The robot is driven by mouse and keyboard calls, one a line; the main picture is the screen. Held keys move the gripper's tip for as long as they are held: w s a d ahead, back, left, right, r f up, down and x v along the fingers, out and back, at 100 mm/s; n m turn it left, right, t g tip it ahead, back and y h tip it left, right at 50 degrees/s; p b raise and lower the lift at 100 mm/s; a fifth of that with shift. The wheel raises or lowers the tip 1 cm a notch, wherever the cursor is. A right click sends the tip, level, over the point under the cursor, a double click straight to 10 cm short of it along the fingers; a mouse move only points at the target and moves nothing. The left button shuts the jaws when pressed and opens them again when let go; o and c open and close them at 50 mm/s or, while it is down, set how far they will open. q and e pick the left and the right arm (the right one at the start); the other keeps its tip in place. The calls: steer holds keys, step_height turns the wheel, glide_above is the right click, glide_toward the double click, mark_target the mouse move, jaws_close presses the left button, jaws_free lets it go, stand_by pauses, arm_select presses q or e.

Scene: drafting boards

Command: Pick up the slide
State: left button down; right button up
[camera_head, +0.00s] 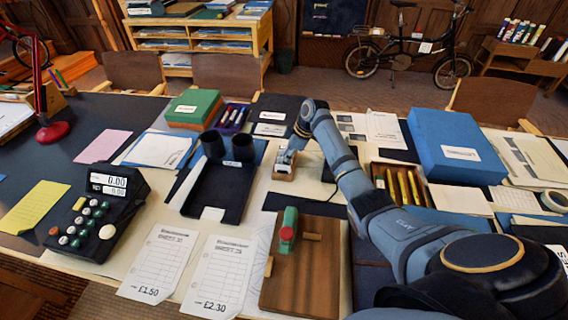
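My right arm reaches in from the lower right, across the table. Its gripper (288,152) points down at a small wooden holder (283,174) near the middle of the table. The fingertips are small and partly hidden, so I cannot tell whether they are open or touching it. I cannot clearly make out which object is the slide. A brown wooden board (304,275) lies at the front, with a green and red piece (288,231) and small wooden pieces on it. My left gripper is not in view.
A black tray (222,190) with dark cups stands left of my gripper. A till (99,217) and price sheets (160,262) lie at front left. A blue box (455,145) and a tray of yellow tubes (403,185) lie right of my arm. A red lamp (50,131) stands far left.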

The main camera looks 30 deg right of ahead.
jaws_close()
steer(key=shift+r, duration=0.15)
